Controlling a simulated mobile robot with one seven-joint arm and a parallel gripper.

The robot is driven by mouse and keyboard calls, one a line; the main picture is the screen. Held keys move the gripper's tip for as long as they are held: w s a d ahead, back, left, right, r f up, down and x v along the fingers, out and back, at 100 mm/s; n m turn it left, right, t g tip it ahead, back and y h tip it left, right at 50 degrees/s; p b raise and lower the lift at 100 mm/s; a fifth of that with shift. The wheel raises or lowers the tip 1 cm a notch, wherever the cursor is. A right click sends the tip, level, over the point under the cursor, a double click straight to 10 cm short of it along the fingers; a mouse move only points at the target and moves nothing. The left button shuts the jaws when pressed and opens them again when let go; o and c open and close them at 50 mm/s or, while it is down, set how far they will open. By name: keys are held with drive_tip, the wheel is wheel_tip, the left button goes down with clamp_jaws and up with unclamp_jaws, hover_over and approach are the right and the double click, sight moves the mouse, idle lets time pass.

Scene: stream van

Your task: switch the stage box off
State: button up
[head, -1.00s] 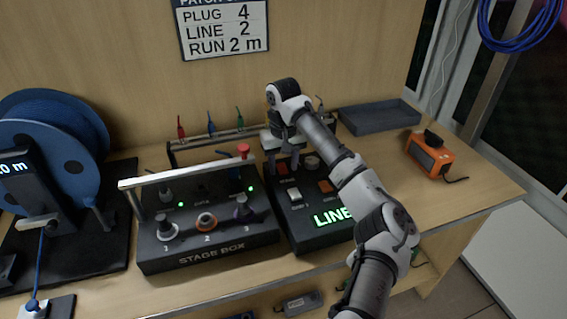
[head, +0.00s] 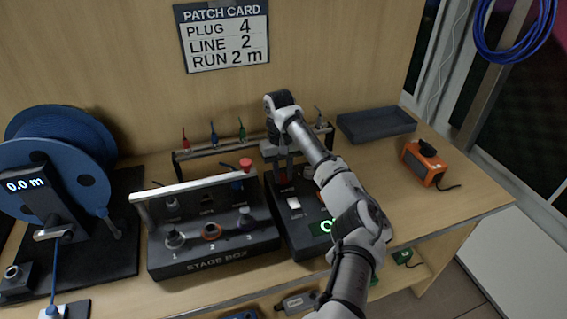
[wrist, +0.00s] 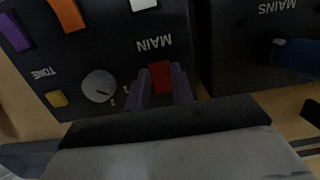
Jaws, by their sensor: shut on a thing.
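The stage box (head: 215,262) is a black box with a light carrying bar and several sockets; no green lights show on its face. Beside it on the right is a black control box (head: 290,232) with a green display (head: 321,228) partly hidden by my arm; an "O" can be read. The red MAIN switch (wrist: 160,76) on the control box sits between the fingers of my gripper (wrist: 159,92) in the wrist view. My gripper (head: 284,178) is shut on this switch, pointing down at the box's back part.
A cable reel (head: 60,170) reading 0.0 m stands at left. Behind the boxes is a rack (head: 200,149) with coloured plugs. A grey tray (head: 376,125) and an orange device (head: 424,163) are at right, with bare bench between.

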drive_tip(key=shift+w+a+r+p, duration=0.1)
drive_tip(key=shift+r+p, duration=0.35)
drive_tip(key=shift+p, duration=0.15)
drive_tip(key=shift+w+f+g+p, duration=0.15)
drive_tip(key=shift+g+p, duration=0.25)
drive_tip(key=shift+p, duration=0.4)
drive_tip(key=shift+f, duration=0.15)
drive_tip(key=o, duration=1)
drive_tip(key=shift+f, duration=0.1)
drive_tip(key=v, duration=1.3)
drive_tip(key=shift+w+a+r, duration=0.25)
drive_tip(key=shift+w+r, duration=0.05)
drive_tip(key=shift+r, duration=0.05)
